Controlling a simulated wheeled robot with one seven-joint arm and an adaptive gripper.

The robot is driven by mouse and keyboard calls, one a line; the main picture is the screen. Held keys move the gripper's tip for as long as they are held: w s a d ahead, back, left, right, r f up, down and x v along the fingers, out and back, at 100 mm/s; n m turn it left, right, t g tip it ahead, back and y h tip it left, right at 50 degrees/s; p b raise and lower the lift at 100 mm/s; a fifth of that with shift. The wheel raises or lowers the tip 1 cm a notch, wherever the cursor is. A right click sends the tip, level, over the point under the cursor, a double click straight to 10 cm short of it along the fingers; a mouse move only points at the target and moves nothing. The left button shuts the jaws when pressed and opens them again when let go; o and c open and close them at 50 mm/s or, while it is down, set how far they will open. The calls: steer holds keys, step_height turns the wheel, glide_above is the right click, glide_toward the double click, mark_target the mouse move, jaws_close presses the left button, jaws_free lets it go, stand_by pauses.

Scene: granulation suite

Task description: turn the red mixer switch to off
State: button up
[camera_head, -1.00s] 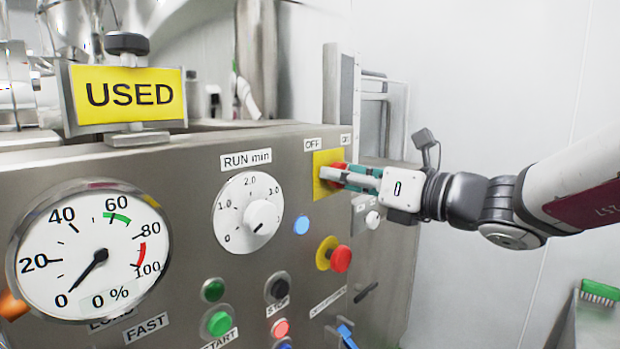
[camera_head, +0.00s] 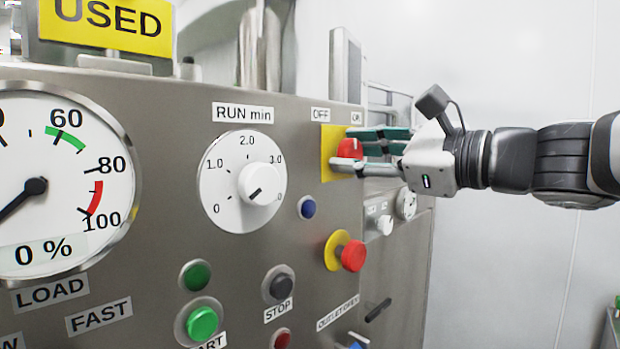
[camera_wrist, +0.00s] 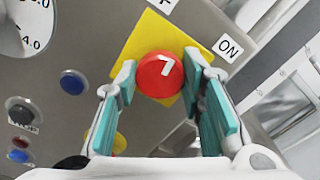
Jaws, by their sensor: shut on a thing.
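The red mixer switch (camera_head: 349,151) is a round knob on a yellow plate (camera_head: 329,166) at the panel's upper right. The OFF label (camera_head: 320,114) is above it to the left and the ON label (camera_head: 356,118) above it to the right. My gripper (camera_head: 350,149) is shut on the knob, one finger above and one below. In the wrist view the red knob (camera_wrist: 158,78) sits between the teal-padded fingers. Its short white mark is right of and above its centre, and the ON label (camera_wrist: 228,47) is to the upper right. The knob's sides are partly hidden by the fingers.
A red mushroom button (camera_head: 353,255) on a yellow ring is just below the switch. The white RUN min dial (camera_head: 242,182) is to the left, and a dark blue lamp (camera_head: 308,207) lies between. The load gauge (camera_head: 60,190) reads near 0.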

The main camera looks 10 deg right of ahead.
steer(key=n+b, duration=0.5)
steer(key=b, duration=0.2)
steer(key=shift+f+n, duration=0.2)
steer(key=shift+n, duration=0.2)
steer(key=shift+r+n+b, duration=0.1)
steer(key=shift+n+b, duration=0.7)
steer(key=shift+b, duration=0.25)
steer(key=shift+r, duration=0.1)
steer(key=o, duration=1.1)
steer(key=shift+o, duration=0.2)
steer(key=v, duration=1.2)
